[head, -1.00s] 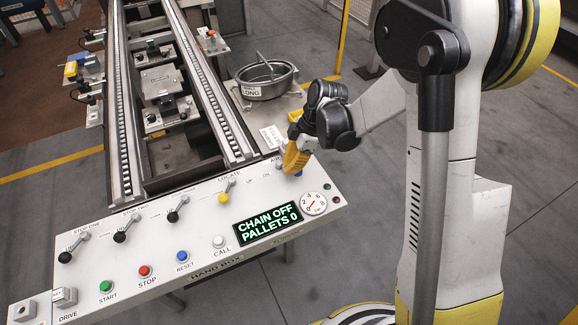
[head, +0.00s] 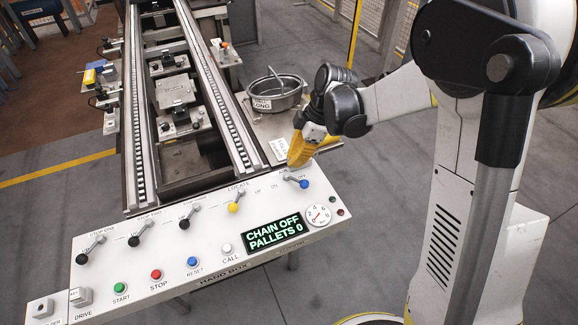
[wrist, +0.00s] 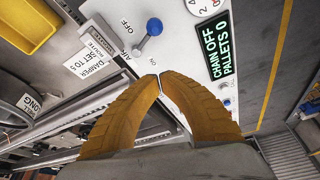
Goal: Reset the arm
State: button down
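My arm reaches in from the right in the head view. My gripper (head: 292,165) hangs just above the far right part of the control panel (head: 130,262). Its two yellow fingers come together at the tips in the wrist view (wrist: 160,78), with nothing seen between them. The blue-knobbed AIR lever (head: 303,184) is just beyond the fingertips; it also shows in the wrist view (wrist: 154,26), apart from them. Its OFF and ON labels are beside it; I cannot tell which setting it is in.
The panel has several more levers, buttons, a gauge (head: 318,215) and a display (head: 273,233) reading "CHAIN OFF PALLETS 0". Behind it are the conveyor rails (head: 218,110), a metal pot (head: 276,98) and a yellow bin (wrist: 25,22). Open grey floor lies right of the panel.

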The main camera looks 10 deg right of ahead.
jog(key=shift+d+r, duration=0.2)
jog(key=shift+r, duration=0.25)
